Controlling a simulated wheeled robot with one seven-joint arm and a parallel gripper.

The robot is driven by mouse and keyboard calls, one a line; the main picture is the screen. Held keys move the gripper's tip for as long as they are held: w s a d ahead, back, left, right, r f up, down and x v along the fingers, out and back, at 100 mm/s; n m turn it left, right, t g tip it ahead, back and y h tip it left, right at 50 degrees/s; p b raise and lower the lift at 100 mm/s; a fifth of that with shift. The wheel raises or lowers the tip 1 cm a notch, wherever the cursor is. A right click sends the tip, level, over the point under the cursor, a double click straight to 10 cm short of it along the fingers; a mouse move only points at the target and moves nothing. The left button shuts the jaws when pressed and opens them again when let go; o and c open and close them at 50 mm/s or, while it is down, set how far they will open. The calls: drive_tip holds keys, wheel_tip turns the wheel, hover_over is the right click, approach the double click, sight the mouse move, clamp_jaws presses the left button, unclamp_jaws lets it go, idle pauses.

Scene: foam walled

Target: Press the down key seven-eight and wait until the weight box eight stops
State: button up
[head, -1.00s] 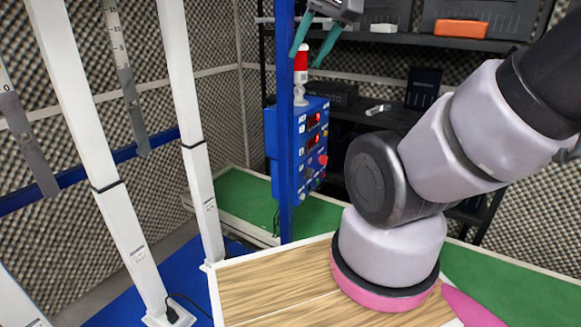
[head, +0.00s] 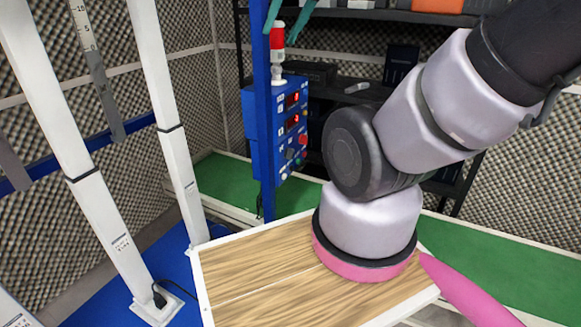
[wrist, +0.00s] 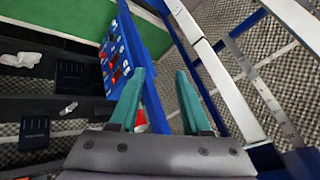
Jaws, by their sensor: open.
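The blue control box (head: 274,135) stands beyond the blue post, with red lit displays (head: 293,100) and several small coloured keys (head: 292,150) on its face. The key labels are too small to read, so I cannot tell which is down key seven-eight. My gripper (head: 288,12) shows only its teal fingers at the top edge of the head view, above the box and apart from it. In the wrist view my gripper (wrist: 161,71) is open and empty, with the control box (wrist: 143,36) beyond the left finger. I cannot make out weight box eight.
A red and white beacon (head: 277,45) stands on the box. The blue post (head: 263,110) rises close in front of it. White columns (head: 160,110) and a hanging ruler (head: 95,75) stand at left. A dark shelf (head: 350,93) is behind. A wooden-topped platform (head: 250,270) lies below.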

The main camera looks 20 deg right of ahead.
idle(0.4)
clamp_jaws()
idle(1.5)
